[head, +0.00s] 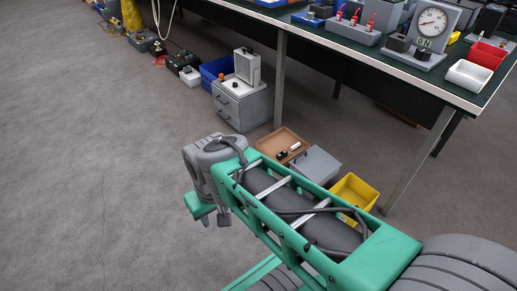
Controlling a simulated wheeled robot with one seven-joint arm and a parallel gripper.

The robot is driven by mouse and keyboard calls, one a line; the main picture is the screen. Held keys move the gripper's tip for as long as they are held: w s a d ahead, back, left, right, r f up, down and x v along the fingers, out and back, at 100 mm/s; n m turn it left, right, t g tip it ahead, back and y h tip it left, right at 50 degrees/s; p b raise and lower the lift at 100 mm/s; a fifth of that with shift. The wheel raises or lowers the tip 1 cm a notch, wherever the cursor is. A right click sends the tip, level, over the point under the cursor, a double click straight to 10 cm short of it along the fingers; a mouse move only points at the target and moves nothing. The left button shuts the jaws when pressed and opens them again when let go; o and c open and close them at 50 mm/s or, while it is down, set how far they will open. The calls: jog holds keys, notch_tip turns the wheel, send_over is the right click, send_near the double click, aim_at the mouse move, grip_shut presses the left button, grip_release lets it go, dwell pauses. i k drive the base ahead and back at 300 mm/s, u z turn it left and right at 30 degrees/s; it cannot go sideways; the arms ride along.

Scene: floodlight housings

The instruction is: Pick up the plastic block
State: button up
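I cannot make out with certainty which thing is the plastic block. A brown tray (291,136) on the floor under the table holds small dark and white pieces, too small to name. My green and grey arm reaches across the lower middle of the head view and bends down at its far end, left of the tray.
A grey drawer cabinet (241,104) with a pale housing (247,67) on top stands beyond my arm. A grey box (316,164) and a yellow bin (354,192) sit beside the tray. A loaded table (391,57) spans the upper right. The left floor is clear.

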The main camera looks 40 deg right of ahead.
aim_at(280, 155)
jog(key=u, duration=0.3)
jog(key=i, duration=1.9)
jog(key=z, duration=0.35)
jog(key=i, duration=0.95)
jog(key=z, duration=1.6)
jog(key=i, duration=0.8)
jog(key=z, duration=0.8)
